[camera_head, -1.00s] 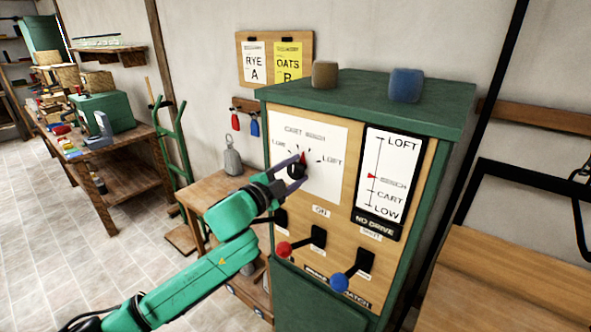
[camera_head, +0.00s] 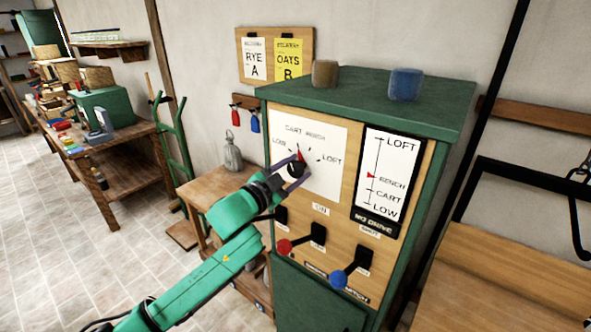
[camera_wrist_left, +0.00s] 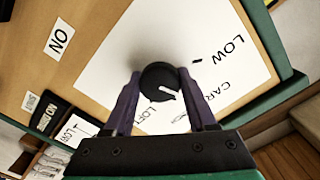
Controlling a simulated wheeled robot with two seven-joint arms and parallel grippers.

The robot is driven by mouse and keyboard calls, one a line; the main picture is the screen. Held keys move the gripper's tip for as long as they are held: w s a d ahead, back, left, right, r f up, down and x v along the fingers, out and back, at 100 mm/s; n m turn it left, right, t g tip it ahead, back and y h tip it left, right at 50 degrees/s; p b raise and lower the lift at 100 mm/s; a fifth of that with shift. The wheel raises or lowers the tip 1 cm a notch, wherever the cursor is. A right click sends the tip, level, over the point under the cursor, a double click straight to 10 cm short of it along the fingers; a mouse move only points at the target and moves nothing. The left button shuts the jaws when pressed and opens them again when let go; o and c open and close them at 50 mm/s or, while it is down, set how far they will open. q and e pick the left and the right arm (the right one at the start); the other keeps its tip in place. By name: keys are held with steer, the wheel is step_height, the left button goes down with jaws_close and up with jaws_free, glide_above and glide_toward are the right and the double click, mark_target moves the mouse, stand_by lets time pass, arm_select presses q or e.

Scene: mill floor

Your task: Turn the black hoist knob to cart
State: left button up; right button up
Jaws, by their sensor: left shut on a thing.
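The black hoist knob (camera_head: 295,169) sits on a white dial plate (camera_head: 325,180) on the cabinet front, with marks labelled LOW, CART, BENCH and LOFT. In the head view its red pointer is up, near the CART and BENCH marks; I cannot tell exactly which. My left gripper (camera_head: 293,171) is shut on the knob. In the left wrist view the knob (camera_wrist_left: 159,76) is between the two purple fingertips (camera_wrist_left: 160,80), and its white line slants to the lower right. The finger hides part of the labels. My right gripper is not in view.
A gauge (camera_head: 388,180) has its red arrow at BENCH and reads NO DRIVE. Below the dial are a red-knobbed lever (camera_head: 284,246) and a blue-knobbed lever (camera_head: 338,279). Two blocks stand on the green cabinet top (camera_head: 440,103). A small wooden table (camera_head: 215,190) stands to the left.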

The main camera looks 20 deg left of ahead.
arm_select(q)
steer(key=o, duration=1)
steer(key=shift+f, duration=0.1)
steer(key=o, duration=0.3)
steer(key=shift+o, duration=0.2)
steer(key=shift+w+a, duration=0.1)
steer(key=shift+w, duration=0.05)
steer(key=shift+s+a+f, duration=0.15)
steer(key=shift+s, duration=0.3)
steer(key=b+v, duration=0.5)
steer(key=v, duration=0.8)
steer(key=shift+s+b, duration=0.35)
steer(key=shift+b, duration=0.05)
